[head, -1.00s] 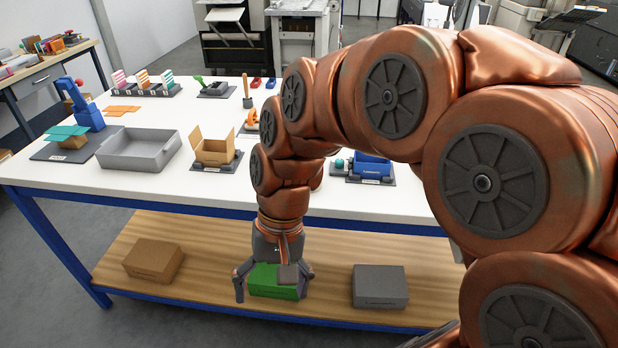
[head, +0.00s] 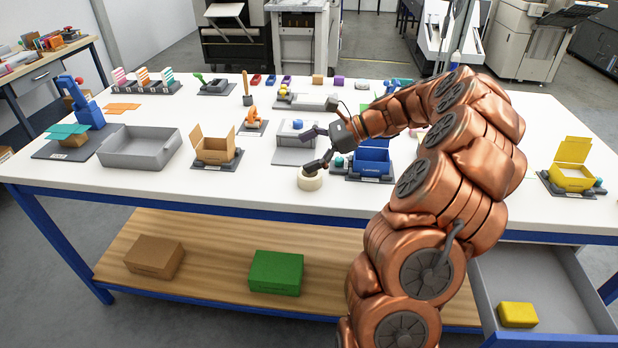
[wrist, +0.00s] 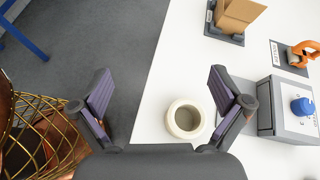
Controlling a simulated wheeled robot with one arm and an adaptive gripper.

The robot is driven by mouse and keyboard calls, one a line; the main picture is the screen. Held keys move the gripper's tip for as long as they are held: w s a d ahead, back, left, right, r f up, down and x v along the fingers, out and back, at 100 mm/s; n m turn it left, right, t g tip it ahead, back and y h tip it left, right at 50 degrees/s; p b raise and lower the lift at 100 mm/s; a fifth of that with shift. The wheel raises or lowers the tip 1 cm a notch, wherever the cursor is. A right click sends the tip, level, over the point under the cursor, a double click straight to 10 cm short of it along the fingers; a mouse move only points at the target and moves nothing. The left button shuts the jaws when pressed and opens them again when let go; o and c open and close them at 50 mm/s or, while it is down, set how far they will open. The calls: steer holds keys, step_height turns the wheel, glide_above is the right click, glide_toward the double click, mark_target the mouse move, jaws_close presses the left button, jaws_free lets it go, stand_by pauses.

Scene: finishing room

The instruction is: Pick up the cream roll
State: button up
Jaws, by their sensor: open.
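The cream roll (head: 309,181) lies flat on the white table near its front edge, and its hole faces up. The roll also shows in the wrist view (wrist: 184,119), nearer the right finger than the left. My gripper (head: 314,152) is open and empty, tilted sideways just above and behind the roll. In the wrist view my gripper's two fingers (wrist: 161,92) stand wide apart, with the table edge and grey floor between them. I cannot tell whether a finger touches the roll.
A grey box with a blue knob (head: 296,153) is behind the roll, and a blue box (head: 372,164) is to its right. A cardboard box (head: 214,150) and grey tray (head: 140,160) are left. An open drawer (head: 550,300) holds a yellow box (head: 517,314). A green box (head: 276,273) is on the shelf.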

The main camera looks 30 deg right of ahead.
steer(key=d+f+m+t, duration=0.2)
steer(key=d+m+t, duration=0.15)
steer(key=d, duration=0.55)
steer(key=p, duration=0.2)
glide_toward(318, 174)
steer(key=shift+m+g+h, duration=0.25)
steer(key=shift+g+h, duration=0.05)
steer(key=shift+g, duration=0.05)
steer(key=x, duration=0.5)
steer(key=shift+w+a, duration=0.1)
steer(key=shift+w, duration=0.3)
steer(key=shift+w+a+f, duration=0.2)
steer(key=shift+w+a, duration=0.2)
steer(key=shift+w, duration=0.05)
steer(key=shift+p+x, duration=0.9)
steer(key=shift+x, duration=2.05)
steer(key=c, duration=1.2)
